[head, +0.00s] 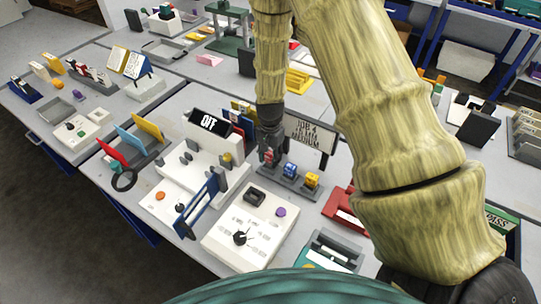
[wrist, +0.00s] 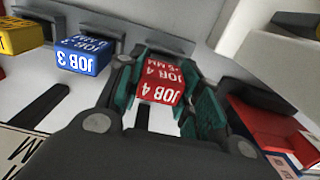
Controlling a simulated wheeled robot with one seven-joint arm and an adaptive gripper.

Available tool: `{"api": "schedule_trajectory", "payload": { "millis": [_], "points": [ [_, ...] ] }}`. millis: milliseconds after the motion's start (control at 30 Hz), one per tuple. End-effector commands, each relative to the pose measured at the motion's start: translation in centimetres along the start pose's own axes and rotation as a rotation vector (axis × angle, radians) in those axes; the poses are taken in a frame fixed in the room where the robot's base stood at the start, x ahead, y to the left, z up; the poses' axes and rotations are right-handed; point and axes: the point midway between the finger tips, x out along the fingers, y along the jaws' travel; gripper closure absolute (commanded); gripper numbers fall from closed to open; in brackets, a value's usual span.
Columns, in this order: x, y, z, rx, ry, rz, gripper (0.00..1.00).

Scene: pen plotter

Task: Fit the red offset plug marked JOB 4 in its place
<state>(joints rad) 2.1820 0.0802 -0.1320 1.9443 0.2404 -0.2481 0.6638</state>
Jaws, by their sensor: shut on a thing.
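The red plug marked JOB 4 (wrist: 160,84) is between the two teal-lined fingers of my gripper (wrist: 161,95), which is shut on it. Its lettering reads upside down in the wrist view. The red plug also shows small in the head view (head: 268,157), under my gripper (head: 268,150), at the left end of a dark grey rack (head: 287,183). A dark block lies right behind the plug; I cannot tell whether the plug still touches it. The plug's underside is hidden.
A blue plug marked JOB 3 (wrist: 84,54) and a yellow plug (wrist: 20,36) sit beside the red one. A sign reading JOB 4 MEDIUM (head: 309,132) stands behind the rack.

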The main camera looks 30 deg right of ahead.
Motion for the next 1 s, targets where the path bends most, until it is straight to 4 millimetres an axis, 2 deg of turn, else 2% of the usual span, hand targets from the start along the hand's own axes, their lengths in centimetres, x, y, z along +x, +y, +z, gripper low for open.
{"api": "schedule_trajectory", "payload": {
  "millis": [900, 933, 1000],
  "points": [
    [1.8, 0.0, 0.0, 0.0, 0.0, 0.0, 0.92],
    [1.7, 0.0, 0.0, 0.0, 0.0, 0.0, 0.61],
    [1.7, 0.0, 0.0, 0.0, 0.0, 0.0, 0.49]
  ]
}}
